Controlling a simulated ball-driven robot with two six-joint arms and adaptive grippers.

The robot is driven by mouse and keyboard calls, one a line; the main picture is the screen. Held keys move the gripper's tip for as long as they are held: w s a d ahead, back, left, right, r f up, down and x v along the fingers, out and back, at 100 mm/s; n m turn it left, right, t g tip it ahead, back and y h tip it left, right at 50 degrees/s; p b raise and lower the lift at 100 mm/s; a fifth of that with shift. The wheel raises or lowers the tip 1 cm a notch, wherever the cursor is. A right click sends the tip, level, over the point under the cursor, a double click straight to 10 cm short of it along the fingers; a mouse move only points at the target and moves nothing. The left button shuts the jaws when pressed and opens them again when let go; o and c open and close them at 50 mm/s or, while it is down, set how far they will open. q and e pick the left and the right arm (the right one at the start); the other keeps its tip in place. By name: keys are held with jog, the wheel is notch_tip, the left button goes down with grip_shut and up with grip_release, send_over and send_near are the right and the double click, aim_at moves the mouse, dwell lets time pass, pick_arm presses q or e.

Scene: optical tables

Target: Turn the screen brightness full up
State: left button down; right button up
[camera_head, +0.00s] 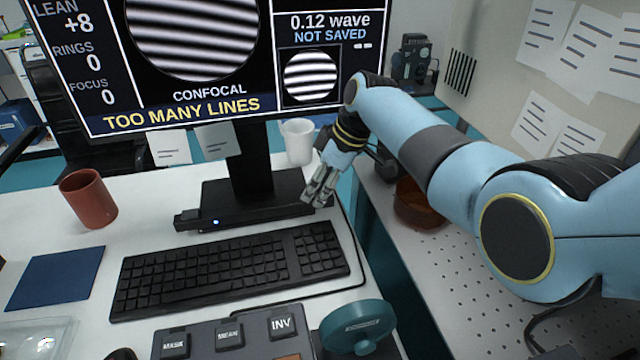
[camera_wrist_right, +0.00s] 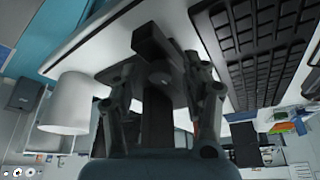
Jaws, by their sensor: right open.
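The monitor (camera_head: 197,60) is lit and shows striped fringe patterns with the words "TOO MANY LINES" and "NOT SAVED". A low black bar (camera_head: 250,217) with a small blue light lies in front of its stand. A block sits at the bar's left end. A dark bar with a block at one end also shows between the fingers in the right wrist view (camera_wrist_right: 150,45). My right gripper (camera_head: 318,194) is open at the right end of the bar, pointing down. Its fingers stand either side of the bar in the wrist view; I cannot tell whether they touch it. My left gripper is out of view.
A white cup (camera_head: 298,142) stands close behind the right gripper. The keyboard (camera_head: 230,270) lies in front of the bar. A red-brown mug (camera_head: 88,198) and blue mat (camera_head: 55,277) are at left. A button panel and green knob (camera_head: 358,328) are at the front.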

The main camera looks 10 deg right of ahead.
jog(key=v, duration=1.2)
jog(key=shift+s, duration=0.1)
